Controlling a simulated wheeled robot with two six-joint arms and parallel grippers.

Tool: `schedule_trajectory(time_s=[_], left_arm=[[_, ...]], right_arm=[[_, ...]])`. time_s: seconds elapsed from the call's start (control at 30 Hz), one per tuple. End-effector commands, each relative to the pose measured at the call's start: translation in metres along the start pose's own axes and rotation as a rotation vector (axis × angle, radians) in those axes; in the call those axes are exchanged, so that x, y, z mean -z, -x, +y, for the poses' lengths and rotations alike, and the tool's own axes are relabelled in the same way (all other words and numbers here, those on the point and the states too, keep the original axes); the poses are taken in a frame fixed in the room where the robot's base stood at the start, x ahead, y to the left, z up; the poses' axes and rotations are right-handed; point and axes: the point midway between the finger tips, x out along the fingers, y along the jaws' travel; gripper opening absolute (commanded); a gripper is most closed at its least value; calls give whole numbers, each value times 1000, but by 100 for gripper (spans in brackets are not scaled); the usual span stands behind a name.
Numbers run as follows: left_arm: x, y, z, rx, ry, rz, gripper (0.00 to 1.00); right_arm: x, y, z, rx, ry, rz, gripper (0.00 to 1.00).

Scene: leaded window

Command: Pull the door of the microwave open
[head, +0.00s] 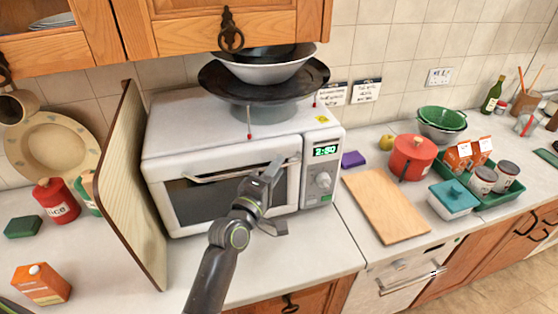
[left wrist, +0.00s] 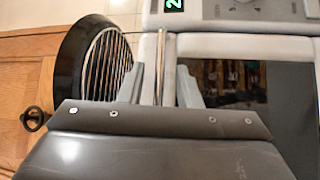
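The white microwave (head: 230,120) stands on the counter with its door (head: 225,205) closed, as far as I can see. A bar handle (head: 215,176) runs along the top of the door. My left gripper (head: 279,199) is open in front of the door's right part, its upper finger near the handle's right end. In the left wrist view the handle (left wrist: 160,55) runs between the two spread fingers of the gripper (left wrist: 160,85), with gaps at both sides. The control panel (head: 321,170) is right of the door. My right gripper is not in view.
A wooden board (head: 128,190) stands upright close to the microwave's left side. A black pan and bowls (head: 265,75) are stacked on top of it. A cutting board (head: 385,205) lies to the right. Bare counter (head: 310,255) shows in front of the microwave.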

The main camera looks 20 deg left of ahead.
Motion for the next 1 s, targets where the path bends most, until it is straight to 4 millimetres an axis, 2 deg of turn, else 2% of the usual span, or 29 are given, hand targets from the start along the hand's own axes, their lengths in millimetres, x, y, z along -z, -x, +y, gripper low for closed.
schedule_trajectory(time_s=[0.2,0.5,0.73,1.0], left_arm=[[0,-15,1,0,-1,0,31],[0,-16,0,0,-1,0,31],[0,-16,0,0,-1,0,2],[0,-16,0,0,-1,0,0]], right_arm=[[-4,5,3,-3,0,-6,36],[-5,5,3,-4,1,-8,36],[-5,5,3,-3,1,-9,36],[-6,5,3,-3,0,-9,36]])
